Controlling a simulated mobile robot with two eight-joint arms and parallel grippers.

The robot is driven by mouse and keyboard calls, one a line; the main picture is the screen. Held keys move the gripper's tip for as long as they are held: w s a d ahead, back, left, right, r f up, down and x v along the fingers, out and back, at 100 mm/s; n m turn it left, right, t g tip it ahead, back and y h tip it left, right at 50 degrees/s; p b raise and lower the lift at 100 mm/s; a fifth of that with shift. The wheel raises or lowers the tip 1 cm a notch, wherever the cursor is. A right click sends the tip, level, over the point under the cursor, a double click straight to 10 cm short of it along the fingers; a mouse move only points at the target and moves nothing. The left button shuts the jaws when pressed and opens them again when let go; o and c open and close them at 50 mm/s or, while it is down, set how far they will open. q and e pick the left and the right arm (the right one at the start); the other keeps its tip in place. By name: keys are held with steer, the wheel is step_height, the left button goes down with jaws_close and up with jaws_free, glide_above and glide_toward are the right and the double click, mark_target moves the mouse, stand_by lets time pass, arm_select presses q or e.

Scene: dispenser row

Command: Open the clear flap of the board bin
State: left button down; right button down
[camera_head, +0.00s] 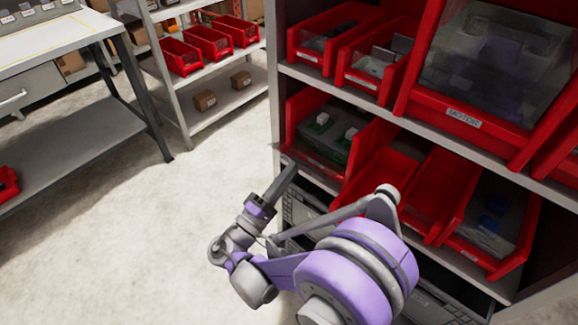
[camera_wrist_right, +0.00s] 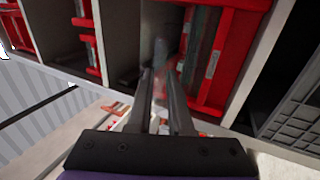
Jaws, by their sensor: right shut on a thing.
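The board bin (camera_head: 366,147) is a red bin at the left end of the lower shelf, with green and white boards inside. Its clear flap (camera_head: 318,150) spans the front and looks faint and dark; how far it stands open is hard to tell. My right gripper (camera_head: 290,164) is at the bin's lower left front corner, by the shelf edge. In the right wrist view its two fingers (camera_wrist_right: 167,72) reach up to the red bin front, shut on the clear flap; the contact itself is blurred. My left gripper is out of view.
A large red motor bin (camera_head: 463,118) and smaller bins sit on the shelf above. Red bins (camera_head: 390,172) stand close to the right of the board bin. Grey boxes fill the level below. The floor (camera_head: 130,240) at left is clear; a workbench (camera_head: 75,125) stands beyond.

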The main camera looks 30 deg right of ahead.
steer(key=shift+f, duration=0.6)
steer(key=c, duration=0.9)
jaws_free()
steer(key=shift+r, duration=0.15)
steer(key=shift+s+a+f+b, duration=0.3)
steer(key=shift+a+f+b, duration=0.5)
steer(key=shift+f, duration=1.1)
steer(key=shift+s+a+f+b, duration=0.35)
steer(key=shift+a+f+b, duration=0.45)
steer(key=shift+f, duration=1.15)
steer(key=shift+s+a+f+b, duration=0.3)
steer(key=shift+a+f+b, duration=0.45)
steer(key=shift+f, duration=1.15)
steer(key=shift+d, duration=0.1)
